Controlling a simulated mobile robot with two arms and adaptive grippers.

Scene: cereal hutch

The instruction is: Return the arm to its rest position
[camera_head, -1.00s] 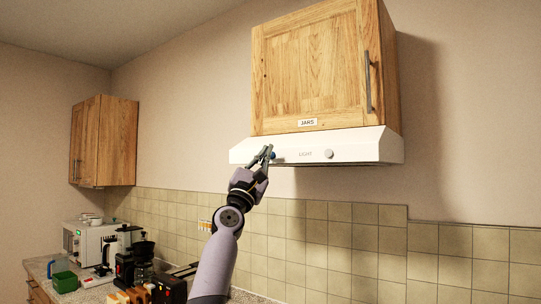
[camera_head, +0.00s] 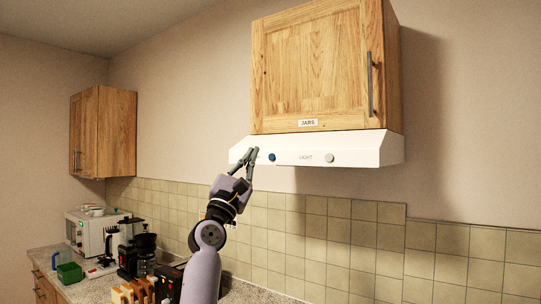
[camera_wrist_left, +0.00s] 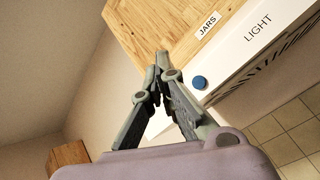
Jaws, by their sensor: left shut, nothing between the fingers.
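My left gripper (camera_head: 252,152) is shut and empty, with its fingertips in front of the left end of the white range hood (camera_head: 355,150). It stands just left of the blue button (camera_head: 272,157) on the hood's front. In the left wrist view the closed fingers (camera_wrist_left: 163,60) point up toward the cabinet's lower edge, and the blue button (camera_wrist_left: 200,82) shows to their right, apart from them. My right gripper is not in view.
A wooden cabinet (camera_head: 310,75) labelled JARS is above the hood. A second cabinet (camera_head: 105,132) hangs at left. Below, the counter holds a microwave (camera_head: 88,230), a coffee maker (camera_head: 145,252), a green container (camera_head: 69,272) and bread slices (camera_head: 133,291). The tiled wall at right is clear.

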